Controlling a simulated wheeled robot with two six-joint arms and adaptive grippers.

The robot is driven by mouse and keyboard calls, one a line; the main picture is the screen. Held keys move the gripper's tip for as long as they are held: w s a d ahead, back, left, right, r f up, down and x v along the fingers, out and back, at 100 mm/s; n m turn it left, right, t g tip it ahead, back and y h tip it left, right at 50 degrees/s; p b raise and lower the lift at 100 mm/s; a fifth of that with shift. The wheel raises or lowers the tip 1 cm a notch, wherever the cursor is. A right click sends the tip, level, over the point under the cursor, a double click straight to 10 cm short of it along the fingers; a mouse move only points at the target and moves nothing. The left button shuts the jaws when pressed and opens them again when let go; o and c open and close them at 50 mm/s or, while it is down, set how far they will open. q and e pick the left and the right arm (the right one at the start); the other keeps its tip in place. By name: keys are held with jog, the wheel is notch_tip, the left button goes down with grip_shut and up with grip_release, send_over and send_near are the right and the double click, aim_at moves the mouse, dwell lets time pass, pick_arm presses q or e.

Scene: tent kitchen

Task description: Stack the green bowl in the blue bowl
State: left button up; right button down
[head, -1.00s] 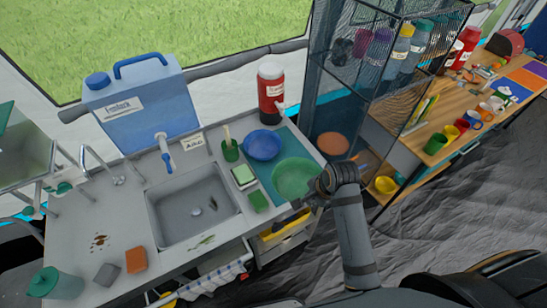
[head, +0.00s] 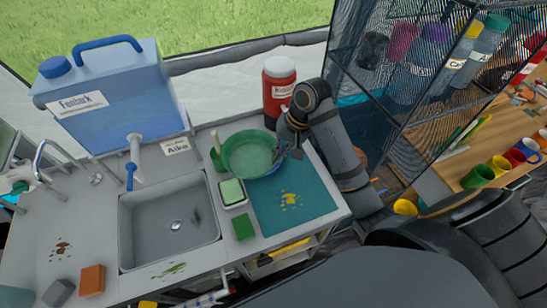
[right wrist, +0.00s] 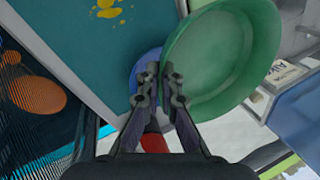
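The green bowl (head: 250,155) is upright or slightly tilted over the back of the teal mat. My right gripper (head: 281,147) is at its right rim. In the right wrist view the fingers (right wrist: 160,88) straddle the rim of the green bowl (right wrist: 222,55) and look closed on it. The blue bowl (head: 270,173) is mostly hidden beneath the green bowl; only a sliver of it shows, and also a part behind the fingers in the wrist view (right wrist: 149,58). I cannot tell whether the two bowls touch. My left gripper is out of view.
The teal mat (head: 315,200) has a yellow stain (head: 291,199). A soap tray (head: 232,193), a green sponge (head: 243,227) and the sink (head: 170,230) are to the left. A red jug (head: 278,85) stands behind, and a mesh shelf (head: 400,90) rises on the right.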

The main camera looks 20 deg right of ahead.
jog(key=w+d+f, duration=0.1)
jog(key=w+f, duration=0.1)
jog(key=w+d+f+p, duration=0.1)
jog(key=w+d+f, duration=0.3)
jog(key=w, duration=0.1)
jog(key=shift+d+f+p, duration=0.25)
jog(key=shift+f+p, duration=0.1)
jog(key=shift+p, duration=0.05)
jog(key=shift+w+d+f, duration=0.1)
jog(key=shift+w+f, duration=0.25)
jog(key=shift+f, duration=0.1)
jog(key=shift+w+d+f, duration=0.1)
jog(key=shift+w+f, duration=0.05)
jog(key=shift+f, duration=0.05)
notch_tip(320, 180, down, 2)
jog(key=shift+d+f+p, duration=0.1)
jog(key=shift+f+p, duration=0.1)
jog(key=shift+p, duration=0.4)
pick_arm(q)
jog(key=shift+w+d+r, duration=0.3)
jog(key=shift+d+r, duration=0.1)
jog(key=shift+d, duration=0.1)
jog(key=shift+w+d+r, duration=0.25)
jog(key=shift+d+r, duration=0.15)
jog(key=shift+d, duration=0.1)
pick_arm(e)
jog(key=shift+f, duration=0.5)
jog(key=shift+f, duration=0.1)
jog(key=shift+f, duration=0.15)
